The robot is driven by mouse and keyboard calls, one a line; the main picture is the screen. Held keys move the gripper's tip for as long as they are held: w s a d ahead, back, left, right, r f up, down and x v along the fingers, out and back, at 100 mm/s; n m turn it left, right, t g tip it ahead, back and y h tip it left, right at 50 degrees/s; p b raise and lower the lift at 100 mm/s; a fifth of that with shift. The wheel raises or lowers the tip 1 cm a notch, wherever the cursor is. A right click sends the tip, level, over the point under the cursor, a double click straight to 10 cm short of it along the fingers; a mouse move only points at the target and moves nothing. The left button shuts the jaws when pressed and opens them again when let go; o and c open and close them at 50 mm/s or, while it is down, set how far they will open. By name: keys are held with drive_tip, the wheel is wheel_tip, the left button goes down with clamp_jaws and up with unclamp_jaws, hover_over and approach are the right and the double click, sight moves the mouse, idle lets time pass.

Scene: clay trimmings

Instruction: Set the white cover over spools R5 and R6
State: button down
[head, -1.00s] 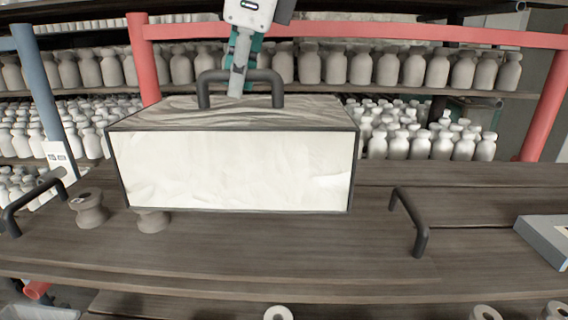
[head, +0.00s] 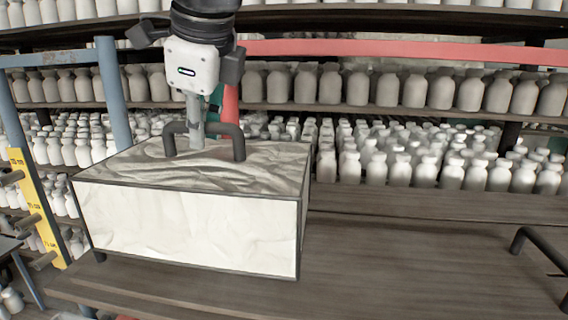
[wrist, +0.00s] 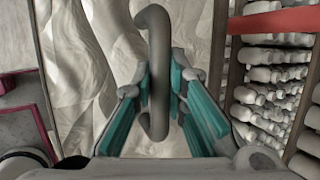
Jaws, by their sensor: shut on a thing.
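The white cover (head: 190,225) is a crumpled-looking white box with dark edges, seen left of centre in the head view. Its creased top also shows in the wrist view (wrist: 80,70). My gripper (head: 196,142) is shut on the dark bar handle (head: 239,148) on top; in the wrist view the teal finger pads (wrist: 160,88) close on both sides of the handle (wrist: 156,25). The cover is upright over the left part of the wooden board (head: 410,250). I cannot tell whether its lower edge touches the board. No spool shows now; labels R5 and R6 are not readable.
A dark bar handle (head: 528,238) stands at the board's right. Shelves of pale bottles (head: 440,170) run behind. A blue post (head: 112,95), a red rail (head: 400,51) and a yellow marked strip (head: 38,210) stand near.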

sight(206, 158)
drive_tip(key=shift+d+f, duration=0.1)
drive_tip(key=shift+f, duration=2.55)
drive_tip(key=c, duration=1.6)
unclamp_jaws()
drive_tip(key=v, duration=1.2)
drive_tip(key=shift+w+d, duration=0.1)
drive_tip(key=d+f+n, duration=0.1)
drive_tip(key=d, duration=0.2)
drive_tip(key=d+f+n, duration=0.1)
drive_tip(key=d, duration=0.2)
drive_tip(key=d+f+n, duration=0.1)
drive_tip(key=d, duration=0.2)
drive_tip(key=shift+w+n+h, duration=0.25)
drive_tip(key=shift+n+h, duration=0.05)
drive_tip(key=shift+n, duration=0.1)
drive_tip(key=s+d+f+n, duration=0.3)
drive_tip(key=d+f+n, duration=0.1)
drive_tip(key=d+f, duration=0.2)
drive_tip(key=s+d+f+n+h, duration=0.1)
drive_tip(key=s+d+f+n, duration=0.3)
drive_tip(key=d, duration=0.4)
drive_tip(key=s+d+f+n+h, duration=0.1)
drive_tip(key=s+d+f+n, duration=0.2)
drive_tip(key=d+f+n, duration=0.3)
drive_tip(key=shift+s+d+f+t, duration=0.15)
drive_tip(key=shift+s+d+f, duration=0.05)
drive_tip(key=shift+d+f, duration=0.3)
drive_tip(key=shift+s+d+f+t, duration=0.15)
drive_tip(key=shift+s+d+f, duration=0.05)
drive_tip(key=shift+d+f, duration=0.3)
